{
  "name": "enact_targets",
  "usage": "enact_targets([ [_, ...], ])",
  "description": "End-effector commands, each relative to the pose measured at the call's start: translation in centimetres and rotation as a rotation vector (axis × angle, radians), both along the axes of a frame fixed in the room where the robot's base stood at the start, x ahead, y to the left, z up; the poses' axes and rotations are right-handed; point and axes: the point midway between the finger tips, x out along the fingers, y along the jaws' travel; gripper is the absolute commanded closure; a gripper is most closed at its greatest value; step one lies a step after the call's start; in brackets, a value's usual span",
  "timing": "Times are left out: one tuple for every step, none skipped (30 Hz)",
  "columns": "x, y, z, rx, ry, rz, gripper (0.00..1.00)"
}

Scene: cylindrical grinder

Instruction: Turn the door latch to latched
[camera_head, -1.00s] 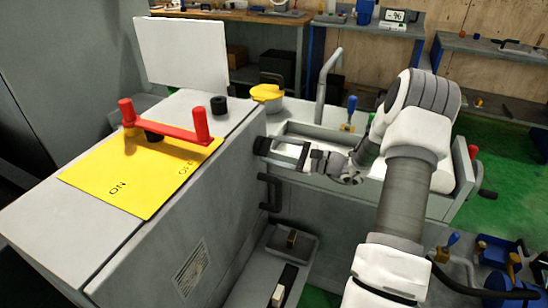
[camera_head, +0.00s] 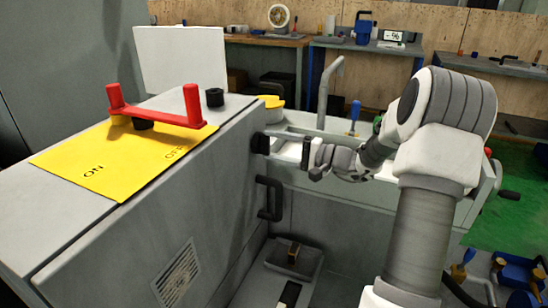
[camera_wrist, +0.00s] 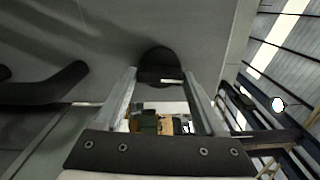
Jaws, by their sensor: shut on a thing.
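The door latch (camera_head: 261,143) is a small black knob on the side face of the grey machine cabinet, near its top edge. In the wrist view the latch (camera_wrist: 160,62) has a round black base with a flat bar across it. My gripper (camera_head: 272,139) reaches it from the right, and its fingers point at the cabinet face. In the wrist view my gripper (camera_wrist: 160,82) is shut on the latch bar, with a finger on each side. The fingers partly hide the latch in the head view, and its exact turn angle is hard to read.
A black door handle (camera_head: 270,198) sits below the latch. A yellow ON/OFF plate (camera_head: 120,158) with a red two-post lever (camera_head: 160,115) lies on the cabinet top. A grey tray (camera_head: 292,257) stands low beside the cabinet. Workbenches (camera_head: 365,48) line the back wall.

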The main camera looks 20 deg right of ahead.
Motion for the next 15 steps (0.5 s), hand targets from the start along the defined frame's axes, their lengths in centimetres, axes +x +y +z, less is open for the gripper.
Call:
enact_targets([
  [-0.01,0.00,-0.42,-0.016,-0.016,0.000,0.84],
  [-0.01,0.00,-0.40,-0.026,-0.025,0.000,0.84],
  [-0.01,0.00,-0.35,-0.037,-0.037,0.000,0.84],
  [-0.02,0.00,-0.31,-0.044,-0.044,0.000,0.84],
  [-0.01,0.00,-0.28,-0.051,-0.051,0.000,0.84],
  [-0.02,0.00,-0.24,-0.059,-0.058,0.000,0.84],
  [-0.02,0.00,-0.22,-0.064,-0.063,0.000,0.84],
  [-0.01,0.00,-0.20,-0.068,-0.068,0.000,0.84],
  [-0.01,0.00,-0.17,-0.072,-0.072,0.000,0.84],
  [-0.01,0.00,-0.15,-0.075,-0.075,0.000,0.84],
  [-0.01,0.00,-0.13,-0.077,-0.077,0.000,0.84],
  [-0.01,0.01,-0.11,-0.081,-0.079,0.000,0.84],
  [-0.01,0.01,-0.09,-0.082,-0.080,0.000,0.84],
  [-0.01,0.01,-0.07,-0.083,-0.081,0.000,0.84],
  [-0.01,0.00,-0.06,-0.084,-0.082,0.000,0.84],
])
